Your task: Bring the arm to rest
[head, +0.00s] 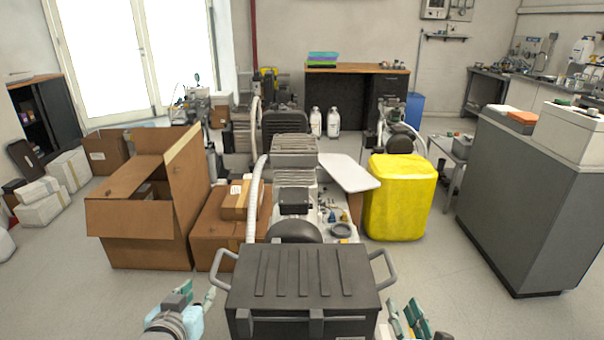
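My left gripper (196,302) is at the bottom edge, left of the dark ribbed case in front of me. Its light-blue wrist and pale teal finger parts show. My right gripper (408,318) is at the bottom edge, right of the same case, with green finger parts partly cut off by the frame. Neither gripper visibly holds anything. The finger gaps are too small and cropped to judge. The dark case (303,280) has a grey handle on each side and stands between the grippers.
A compressor (294,160) with a white hose stands behind the case. An open cardboard box (140,230) and a closed carton (222,240) are at left. A yellow container (400,200) and a grey cabinet (530,200) are at right. Floor is clear between them.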

